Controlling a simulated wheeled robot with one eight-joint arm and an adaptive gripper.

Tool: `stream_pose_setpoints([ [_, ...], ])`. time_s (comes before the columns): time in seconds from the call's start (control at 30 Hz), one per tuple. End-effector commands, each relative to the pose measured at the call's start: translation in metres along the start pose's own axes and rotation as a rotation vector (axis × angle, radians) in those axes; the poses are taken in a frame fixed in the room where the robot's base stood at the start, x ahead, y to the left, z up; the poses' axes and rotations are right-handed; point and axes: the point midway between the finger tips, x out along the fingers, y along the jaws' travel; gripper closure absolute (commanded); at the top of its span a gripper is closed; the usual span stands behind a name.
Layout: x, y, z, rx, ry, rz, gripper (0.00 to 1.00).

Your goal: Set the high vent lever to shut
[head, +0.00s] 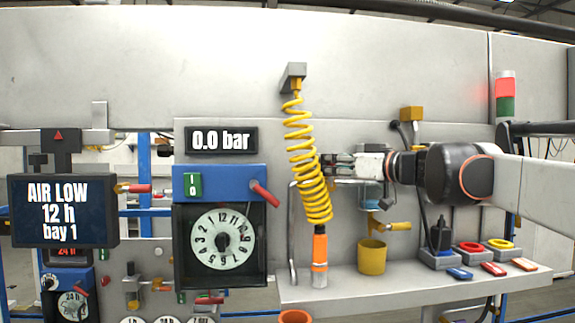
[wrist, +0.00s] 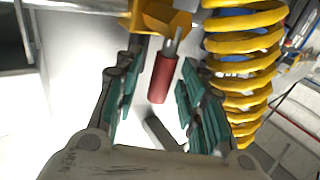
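A lever with a red handle (wrist: 163,78) and a yellow body (wrist: 152,18) shows at the top middle of the wrist view, handle hanging down. In that view the handle lies between the spread teal-padded fingers of my gripper (wrist: 160,62), with gaps on both sides. My gripper is open and holds nothing. In the head view my gripper (head: 326,166) reaches in from the right, its fingertips by the yellow coil. Its body hides part of the panel there. A red-handled lever (head: 136,189) stands beside the left screen; I cannot tell whether it is the same one.
The yellow coiled hose (head: 303,160) hangs close to my fingers and fills the right of the wrist view. A yellow cup (head: 372,258) stands on the shelf (head: 330,292) below. A dial unit with a blue top (head: 225,181) is left. The screen (head: 62,211) reads AIR LOW.

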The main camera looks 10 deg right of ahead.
Motion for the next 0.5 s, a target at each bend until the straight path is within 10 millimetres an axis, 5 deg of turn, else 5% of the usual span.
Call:
stream_pose_setpoints([
  [0.37,-0.0001,0.0004,-0.0001,0.000,0.000,0.001,0.65],
  [0.5,-0.0001,0.0003,0.0000,0.000,0.000,0.001,0.97],
])
